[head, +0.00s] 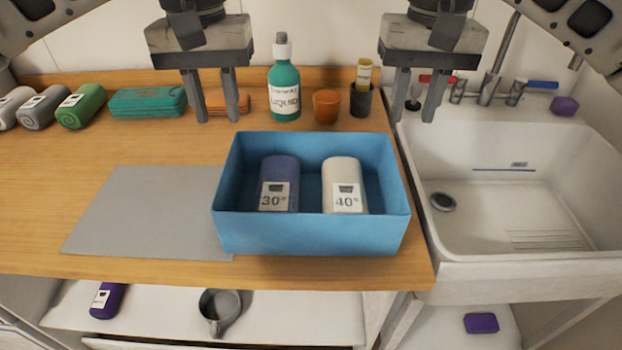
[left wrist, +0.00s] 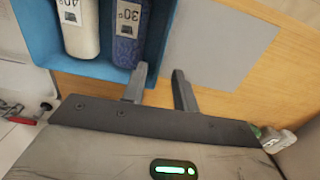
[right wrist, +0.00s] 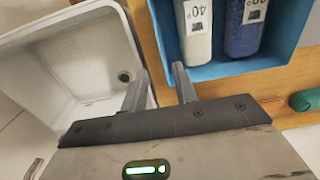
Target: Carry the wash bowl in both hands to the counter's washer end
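The wash bowl (head: 310,236) is an open blue rectangular box, upright on the right part of the wooden counter, beside the sink. It holds a blue rolled towel labelled 30° (head: 280,172) and a white one labelled 40° (head: 343,172). My left gripper (head: 209,118) is open and empty over the counter near the bowl's back left corner. My right gripper (head: 417,116) is open and empty near its back right corner. In the wrist views, the bowl's side walls show close to the fingertips of the left gripper (left wrist: 158,72) and the right gripper (right wrist: 160,72). I cannot tell whether they touch.
A grey mat (head: 150,210) lies left of the bowl, overlapped by its edge. Behind the bowl stand a green bottle (head: 284,90), an orange cup (head: 326,106) and a dark cup (head: 361,101). Rolled towels (head: 82,106) lie back left. The sink (head: 520,200) adjoins on the right.

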